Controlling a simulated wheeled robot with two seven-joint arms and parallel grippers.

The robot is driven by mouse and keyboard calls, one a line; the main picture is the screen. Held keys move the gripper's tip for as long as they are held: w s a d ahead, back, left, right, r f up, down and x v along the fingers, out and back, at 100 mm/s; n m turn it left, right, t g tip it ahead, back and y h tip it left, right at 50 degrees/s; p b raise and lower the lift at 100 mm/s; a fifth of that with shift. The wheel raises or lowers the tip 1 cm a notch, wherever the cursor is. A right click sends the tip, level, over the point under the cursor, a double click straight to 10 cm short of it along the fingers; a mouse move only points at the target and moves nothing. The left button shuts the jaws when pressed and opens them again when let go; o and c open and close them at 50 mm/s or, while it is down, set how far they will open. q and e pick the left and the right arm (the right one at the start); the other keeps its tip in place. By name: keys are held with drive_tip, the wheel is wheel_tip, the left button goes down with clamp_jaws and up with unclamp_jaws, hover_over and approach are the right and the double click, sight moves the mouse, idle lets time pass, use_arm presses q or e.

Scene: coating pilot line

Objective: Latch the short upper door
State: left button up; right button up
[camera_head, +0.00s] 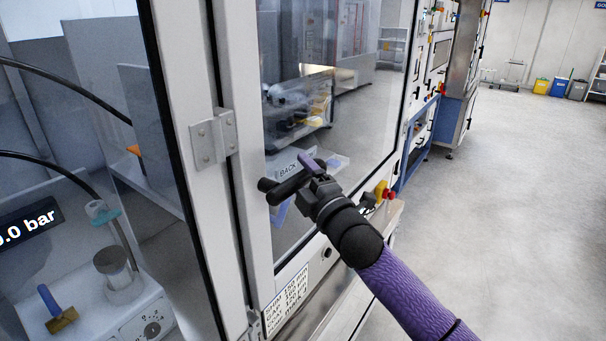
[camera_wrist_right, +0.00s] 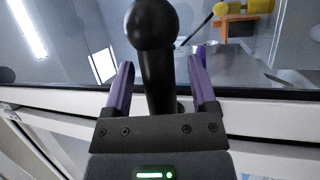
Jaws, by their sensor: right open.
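A glass door in a white frame (camera_head: 258,215) with a black seal fills the middle of the head view. It looks shut or nearly so; whether it is latched cannot be told. A black handle with a round knob (camera_head: 270,186) stands in front of its glass. My right gripper (camera_head: 304,168) is at this handle, with one purple finger showing above it. In the right wrist view, the handle (camera_wrist_right: 152,30) stands between the two open purple fingers (camera_wrist_right: 160,78), with its knob beyond the tips. No clear grip on it shows. My left gripper is not in view.
A metal hinge (camera_head: 213,138) sits on the white post left of the door. Behind the left pane are a hose, a scraper (camera_head: 57,310) and a white device. A printed label (camera_head: 286,300) is below the door. Free grey floor (camera_head: 520,200) lies to the right.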

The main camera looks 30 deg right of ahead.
drive_tip(key=shift+c, duration=0.3)
clamp_jaws()
idle(1.1)
